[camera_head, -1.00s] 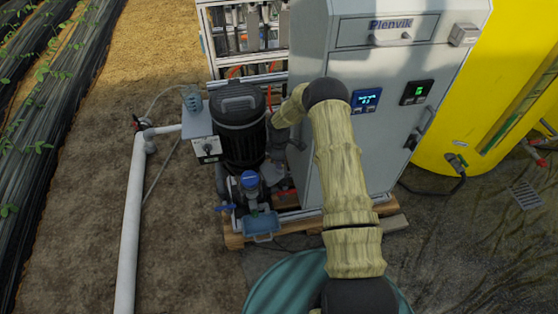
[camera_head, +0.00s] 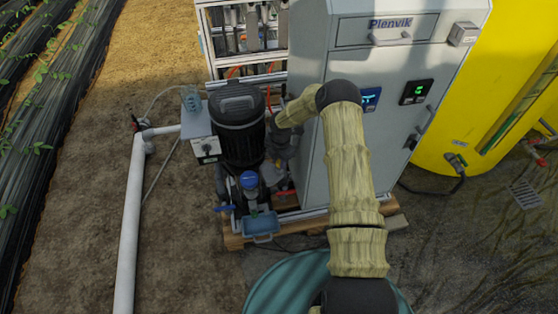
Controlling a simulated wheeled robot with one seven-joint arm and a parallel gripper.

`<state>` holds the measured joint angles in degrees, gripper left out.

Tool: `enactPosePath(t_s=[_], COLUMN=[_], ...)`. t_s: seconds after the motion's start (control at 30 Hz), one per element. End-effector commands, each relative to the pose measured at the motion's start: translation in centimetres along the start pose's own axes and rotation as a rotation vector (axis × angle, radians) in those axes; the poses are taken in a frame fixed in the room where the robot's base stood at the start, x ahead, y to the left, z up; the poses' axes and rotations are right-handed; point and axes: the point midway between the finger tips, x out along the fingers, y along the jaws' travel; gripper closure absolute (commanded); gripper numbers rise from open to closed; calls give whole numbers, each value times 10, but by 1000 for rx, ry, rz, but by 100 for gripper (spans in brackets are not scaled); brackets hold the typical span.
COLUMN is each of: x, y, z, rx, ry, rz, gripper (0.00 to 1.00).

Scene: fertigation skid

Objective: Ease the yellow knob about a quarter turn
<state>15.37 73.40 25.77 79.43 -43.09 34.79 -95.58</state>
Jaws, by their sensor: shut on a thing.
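The yellow knob cannot be made out; no such knob shows in the head view. My sleeved arm rises from the bottom, bends at a dark elbow in front of the grey cabinet (camera_head: 322,55), and its forearm points left and away, toward the gap between the cabinet and the black pump motor (camera_head: 238,125). My gripper cannot be made out past the forearm's end, so its jaws and whatever is between them are hidden.
A blue-topped fitting (camera_head: 249,180) and a small blue tray (camera_head: 261,226) sit before the motor. A white pipe (camera_head: 131,220) runs at left. A teal drum (camera_head: 285,285) is below my arm. A yellow tank (camera_head: 478,90) stands at right.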

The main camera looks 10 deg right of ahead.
Motion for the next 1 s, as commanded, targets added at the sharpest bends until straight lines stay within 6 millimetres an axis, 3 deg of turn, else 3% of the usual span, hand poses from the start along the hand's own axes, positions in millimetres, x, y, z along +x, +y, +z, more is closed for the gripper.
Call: enactPosePath(t_s=[0.3, 0.8, 0.83, 0.9, 1.0], x=[-1, -1, -1, -1, -1], y=[1, 1, 1, 1, 0], z=[1, 2, 2, 1, 1], rx=[-143, -166, -166, -166, -166], ry=[5, 5, 5, 5, 6], rz=[4, 4, 4, 4, 3], gripper=[96, 96, 68, 54, 52])
